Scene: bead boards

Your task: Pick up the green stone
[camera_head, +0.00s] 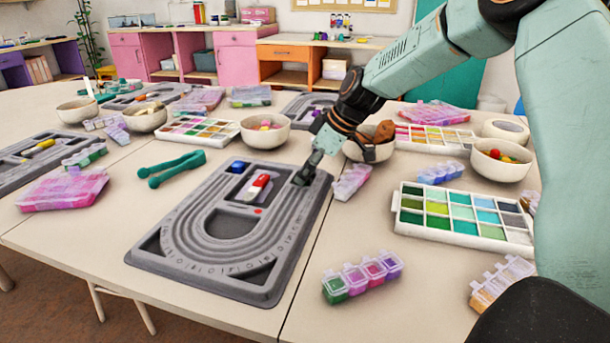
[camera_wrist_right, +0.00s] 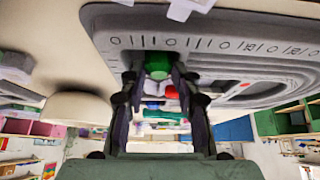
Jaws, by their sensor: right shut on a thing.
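The green stone (camera_wrist_right: 158,65) shows in the right wrist view between the fingertips of my right gripper (camera_wrist_right: 157,76). The fingers are shut on it, at the edge of the grey bead board. In the head view my right gripper (camera_head: 304,176) reaches down over the right edge of the grey bead board (camera_head: 190,267); the stone is hidden there by the fingers. I cannot tell whether the stone still touches the board. My left gripper is not in view.
A red and white piece (camera_head: 258,186), a blue piece (camera_head: 237,167) and a small red bead lie on the board. A green-teal palette (camera_head: 399,190), a lidded bead strip (camera_head: 361,278) and a bowl (camera_head: 501,164) stand to the right. Teal tweezers (camera_head: 176,168) lie left.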

